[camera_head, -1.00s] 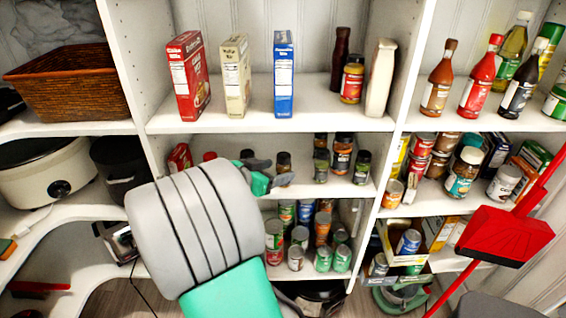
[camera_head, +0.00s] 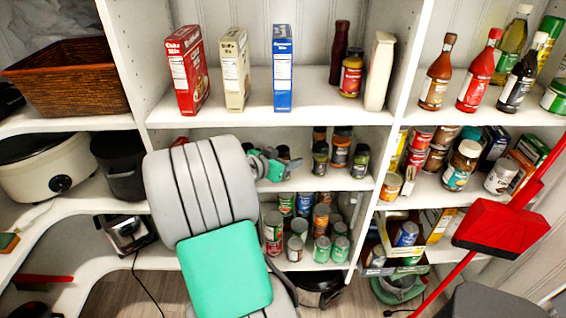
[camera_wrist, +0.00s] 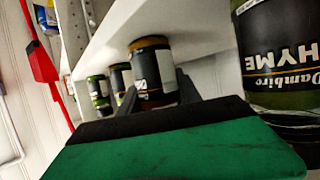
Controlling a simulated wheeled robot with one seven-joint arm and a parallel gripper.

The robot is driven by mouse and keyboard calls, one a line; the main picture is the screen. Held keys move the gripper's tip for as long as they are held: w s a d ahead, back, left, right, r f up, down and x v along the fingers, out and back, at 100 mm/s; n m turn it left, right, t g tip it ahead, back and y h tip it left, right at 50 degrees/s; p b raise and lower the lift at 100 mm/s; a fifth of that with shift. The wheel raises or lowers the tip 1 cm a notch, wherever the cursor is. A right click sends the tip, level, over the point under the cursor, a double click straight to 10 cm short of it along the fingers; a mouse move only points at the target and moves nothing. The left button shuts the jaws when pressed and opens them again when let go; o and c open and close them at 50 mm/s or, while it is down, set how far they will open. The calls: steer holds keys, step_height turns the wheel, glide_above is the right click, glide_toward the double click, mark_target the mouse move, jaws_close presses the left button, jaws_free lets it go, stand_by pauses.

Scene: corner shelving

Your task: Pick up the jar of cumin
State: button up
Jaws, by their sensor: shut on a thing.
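My gripper (camera_head: 284,163) reaches into the middle shelf, partly hidden behind my own arm. In the wrist view, its two dark fingers (camera_wrist: 156,98) are shut on a small jar (camera_wrist: 152,72) with a brownish-gold end and a dark label. The label's name cannot be read, so I cannot confirm from it that this is the cumin. The held jar also shows as a dark shape at the gripper in the head view (camera_head: 283,151). Whether it still touches the shelf is unclear.
A jar labelled thyme (camera_wrist: 275,50) looms close at the right of the wrist view. More spice jars (camera_head: 341,150) stand to the gripper's right on the middle shelf (camera_head: 335,181). The upper shelf (camera_head: 330,107) is close overhead. Cans (camera_head: 297,228) crowd the shelf below.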

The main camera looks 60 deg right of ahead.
jaws_close()
steer(key=shift+r, duration=0.15)
